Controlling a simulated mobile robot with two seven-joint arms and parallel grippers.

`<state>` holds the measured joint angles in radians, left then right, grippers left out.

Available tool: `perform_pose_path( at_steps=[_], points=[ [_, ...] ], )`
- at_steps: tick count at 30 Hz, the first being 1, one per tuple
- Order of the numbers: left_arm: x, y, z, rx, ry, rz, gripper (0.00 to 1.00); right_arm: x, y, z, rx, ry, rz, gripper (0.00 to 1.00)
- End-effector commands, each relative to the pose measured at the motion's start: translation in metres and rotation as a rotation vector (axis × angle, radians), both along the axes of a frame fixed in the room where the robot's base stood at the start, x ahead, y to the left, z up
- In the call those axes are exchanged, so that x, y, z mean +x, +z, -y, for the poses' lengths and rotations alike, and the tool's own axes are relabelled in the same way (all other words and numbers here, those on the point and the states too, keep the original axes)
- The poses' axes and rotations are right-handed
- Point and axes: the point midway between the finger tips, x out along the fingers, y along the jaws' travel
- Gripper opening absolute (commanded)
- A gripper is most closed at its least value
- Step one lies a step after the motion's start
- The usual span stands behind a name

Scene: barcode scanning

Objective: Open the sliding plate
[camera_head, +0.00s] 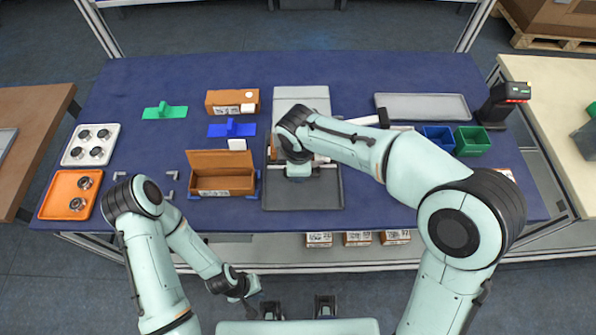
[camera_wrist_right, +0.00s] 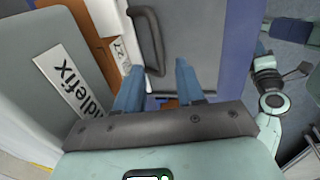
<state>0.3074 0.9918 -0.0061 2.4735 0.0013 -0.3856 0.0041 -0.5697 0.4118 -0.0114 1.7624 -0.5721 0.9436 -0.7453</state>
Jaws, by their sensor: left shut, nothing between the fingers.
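The sliding plate (camera_head: 303,195) is a flat dark grey panel at the front middle of the blue table in the head view. In the right wrist view the grey plate (camera_wrist_right: 205,40) carries a black bar handle (camera_wrist_right: 147,40). My right gripper (camera_wrist_right: 158,80) has its two blue fingers apart, just short of the handle's near end, with nothing held. In the head view my right arm covers that gripper and part of the plate. My left gripper (camera_head: 247,305) is low, in front of the table, away from the plate, and shut with nothing in it.
An open brown box (camera_head: 224,181) stands left of the plate. A light grey panel (camera_head: 300,97) is behind it. A scanner (camera_head: 502,101), a blue bin (camera_head: 438,138) and a green bin (camera_head: 472,140) stand at the right. Grey and orange trays (camera_head: 69,193) lie at the left.

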Motion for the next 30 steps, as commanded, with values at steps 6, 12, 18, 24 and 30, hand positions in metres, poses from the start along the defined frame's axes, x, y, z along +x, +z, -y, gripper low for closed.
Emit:
perform_pose_path(
  at_steps=[6,12,18,24,30],
  points=[
    [-0.001,-0.003,0.000,0.000,0.000,-0.001,0.00,0.005,-0.029,0.000,0.000,0.000,-0.002,0.38],
    [-0.002,-0.003,0.000,0.000,0.000,-0.001,0.00,0.006,-0.035,0.000,0.000,0.000,0.000,0.38],
    [-0.002,-0.003,0.000,0.000,0.000,-0.001,0.00,0.006,-0.035,0.000,0.000,0.000,0.000,0.38],
    [-0.002,-0.003,0.000,0.000,0.000,-0.001,0.00,0.007,-0.035,0.000,0.000,0.000,0.000,0.00],
    [-0.006,-0.010,0.000,0.000,0.000,-0.006,0.00,-0.002,-0.036,0.000,0.003,0.001,0.001,0.00]
  ],
)
